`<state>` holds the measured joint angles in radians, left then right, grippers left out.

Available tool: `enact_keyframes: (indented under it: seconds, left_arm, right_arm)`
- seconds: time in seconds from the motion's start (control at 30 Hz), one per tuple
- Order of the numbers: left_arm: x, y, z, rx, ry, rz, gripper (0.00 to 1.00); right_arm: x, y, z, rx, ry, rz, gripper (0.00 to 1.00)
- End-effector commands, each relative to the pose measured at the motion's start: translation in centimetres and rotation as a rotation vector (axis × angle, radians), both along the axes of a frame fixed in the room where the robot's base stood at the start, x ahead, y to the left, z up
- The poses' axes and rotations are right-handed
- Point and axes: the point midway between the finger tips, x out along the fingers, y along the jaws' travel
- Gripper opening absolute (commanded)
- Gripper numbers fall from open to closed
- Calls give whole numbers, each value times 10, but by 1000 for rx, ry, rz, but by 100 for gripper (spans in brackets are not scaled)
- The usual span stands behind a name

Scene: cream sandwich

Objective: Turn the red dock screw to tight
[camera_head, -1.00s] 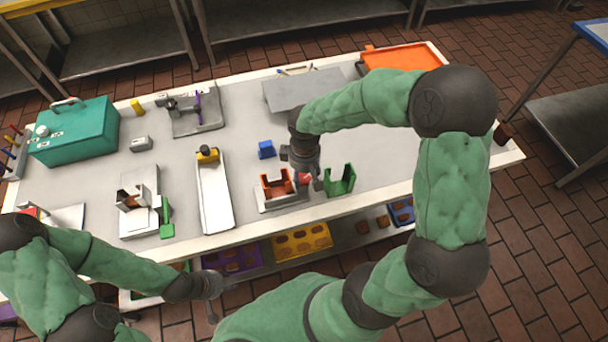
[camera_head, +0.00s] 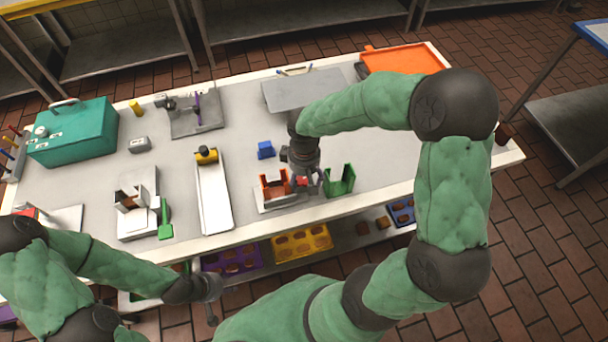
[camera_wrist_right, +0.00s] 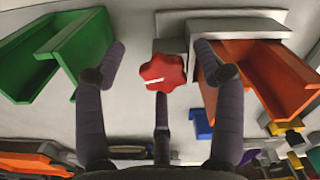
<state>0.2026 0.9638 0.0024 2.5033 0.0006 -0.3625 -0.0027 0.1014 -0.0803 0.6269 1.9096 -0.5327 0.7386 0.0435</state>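The red dock screw (camera_wrist_right: 162,72) is a lobed knob with a white mark on its top. It sits between the orange dock (camera_wrist_right: 265,75) and the green dock (camera_wrist_right: 55,55). In the head view the screw (camera_head: 302,181) is partly covered by my right gripper (camera_head: 311,178). In the right wrist view my right gripper (camera_wrist_right: 160,50) is open, one finger on each side of the screw, with gaps between fingers and knob. I cannot tell whether a dark middle part below the knob touches it. My left gripper (camera_head: 211,300) hangs in front of the table, away from the screw; its fingers are unclear.
A blue block (camera_head: 265,150) stands behind the orange dock. A white tray (camera_head: 214,200) with a yellow-and-black item lies to its left. A grey plate (camera_head: 300,92) and an orange tray (camera_head: 405,60) are at the back.

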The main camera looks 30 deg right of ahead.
Motion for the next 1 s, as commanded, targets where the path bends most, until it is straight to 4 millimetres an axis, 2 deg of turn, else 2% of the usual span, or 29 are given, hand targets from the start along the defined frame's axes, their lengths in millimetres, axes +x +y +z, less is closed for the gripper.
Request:
enact_keyframes:
  seconds: [0.37, 0.87, 1.0]
  left_arm:
    - [0, 0, 3, 0, 0, 0, 40]
    - [0, 0, 26, 0, 0, 0, 40]
    - [0, 0, 32, 0, 0, 0, 40]
  right_arm:
    - [4, -1, 4, 0, -12, 49, 69]
    - [6, -3, 5, 4, -13, 529, 69]
    - [7, -3, 29, 1, -19, 544, 69]
